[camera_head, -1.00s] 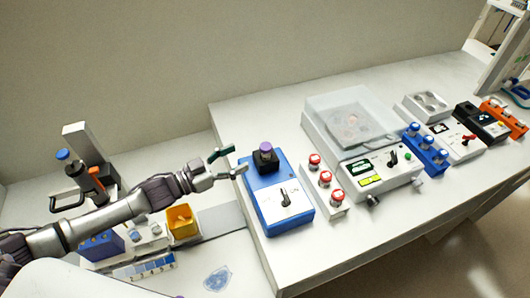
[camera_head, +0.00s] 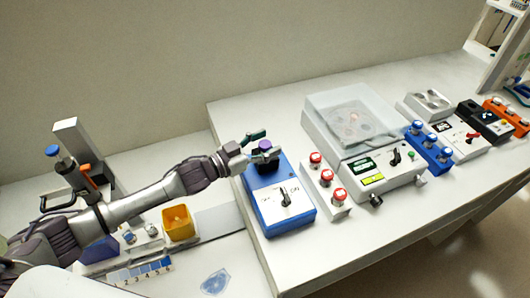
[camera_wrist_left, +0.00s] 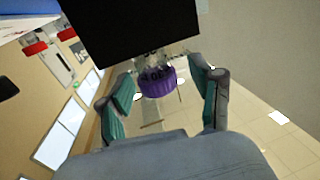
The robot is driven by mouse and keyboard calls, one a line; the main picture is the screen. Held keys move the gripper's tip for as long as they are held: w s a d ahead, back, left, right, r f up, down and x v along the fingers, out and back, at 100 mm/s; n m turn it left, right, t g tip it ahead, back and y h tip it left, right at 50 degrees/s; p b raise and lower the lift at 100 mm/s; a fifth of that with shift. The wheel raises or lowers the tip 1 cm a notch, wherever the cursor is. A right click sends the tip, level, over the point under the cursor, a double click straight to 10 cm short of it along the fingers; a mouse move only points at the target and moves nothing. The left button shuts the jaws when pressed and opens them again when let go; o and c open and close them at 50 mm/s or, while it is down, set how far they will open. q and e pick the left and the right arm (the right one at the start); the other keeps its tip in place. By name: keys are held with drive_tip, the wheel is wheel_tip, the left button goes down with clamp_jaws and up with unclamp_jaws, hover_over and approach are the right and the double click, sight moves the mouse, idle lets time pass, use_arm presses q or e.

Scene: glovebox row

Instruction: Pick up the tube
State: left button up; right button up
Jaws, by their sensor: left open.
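The tube shows as a purple cap (camera_head: 265,145) at the black holder (camera_head: 264,162) on top of a blue mixer (camera_head: 281,206). My left gripper (camera_head: 263,143) is at the cap, its teal-padded fingers spread around it. In the left wrist view the ridged purple cap (camera_wrist_left: 158,84) sits between my open left fingers (camera_wrist_left: 160,88), with a gap on each side. The black holder (camera_wrist_left: 135,28) is just beyond it, and the tube's body is mostly hidden. My right gripper is not in view.
A white rack with red-capped tubes (camera_head: 328,187) stands right of the mixer. Beyond it is a white centrifuge (camera_head: 380,178) with a clear lid, then a blue rack (camera_head: 428,152). A yellow box (camera_head: 178,222) stands at lower left.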

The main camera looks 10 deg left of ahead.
use_arm(q)
drive_tip(key=c, duration=1.2)
drive_tip(key=shift+r, duration=0.75)
wheel_tip(320, 180, up, 3)
drive_tip(key=shift+f+b, duration=0.1)
drive_tip(key=shift+b, duration=0.5)
drive_tip(key=shift+s+d+r+b, duration=0.1)
drive_tip(key=shift+d+r+b, duration=0.3)
drive_tip(key=shift+d+r, duration=1.15)
drive_tip(key=shift+s+d+r+b, duration=0.15)
drive_tip(key=shift+d+r+b, duration=0.45)
drive_tip(key=shift+d, duration=1.75)
drive_tip(key=shift+s+d+r+b, duration=0.1)
drive_tip(key=shift+d+r+b, duration=0.15)
drive_tip(key=shift+d+r, duration=1.35)
